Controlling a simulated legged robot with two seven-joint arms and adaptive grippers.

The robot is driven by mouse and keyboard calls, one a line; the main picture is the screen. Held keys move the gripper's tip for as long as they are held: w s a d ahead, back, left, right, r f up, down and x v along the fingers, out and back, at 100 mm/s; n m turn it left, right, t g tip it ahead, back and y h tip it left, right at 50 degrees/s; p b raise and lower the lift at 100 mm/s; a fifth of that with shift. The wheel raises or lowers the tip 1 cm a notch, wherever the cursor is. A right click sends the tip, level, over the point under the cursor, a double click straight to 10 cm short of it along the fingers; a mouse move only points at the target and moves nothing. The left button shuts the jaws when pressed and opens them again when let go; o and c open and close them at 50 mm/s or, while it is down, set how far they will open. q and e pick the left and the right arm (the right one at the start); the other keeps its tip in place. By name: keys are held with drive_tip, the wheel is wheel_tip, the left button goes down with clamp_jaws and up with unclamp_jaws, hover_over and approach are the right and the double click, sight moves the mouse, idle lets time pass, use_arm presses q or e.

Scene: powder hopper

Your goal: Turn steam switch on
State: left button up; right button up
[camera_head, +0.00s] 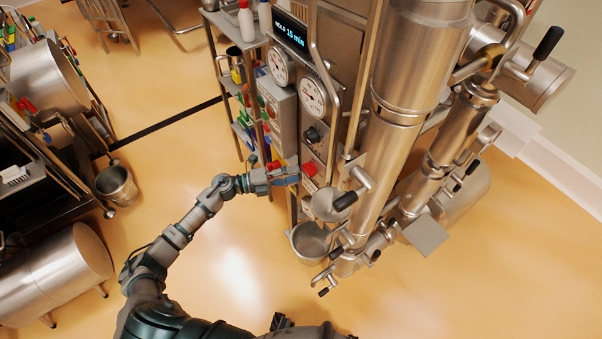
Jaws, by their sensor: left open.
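A control panel (284,113) stands on the metal machine at the upper middle. It carries a red switch (309,169) low down and a black round knob (313,135) above it. I cannot read their labels, so I cannot tell which one is the steam switch. My left gripper (291,174) is open, just left of the red switch and close to the panel's lower part. I cannot tell whether it touches the panel. My right gripper is not in view.
Two dials and a lit display (290,35) sit above the switches. Steel columns with black-handled valves (345,201) stand right of the panel, with a steel bucket (310,242) below. A shelf (236,88) stands behind on the left. The floor around my left arm is clear.

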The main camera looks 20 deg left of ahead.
use_arm(q)
drive_tip(key=v, duration=0.9)
drive_tip(key=shift+d+f, duration=0.1)
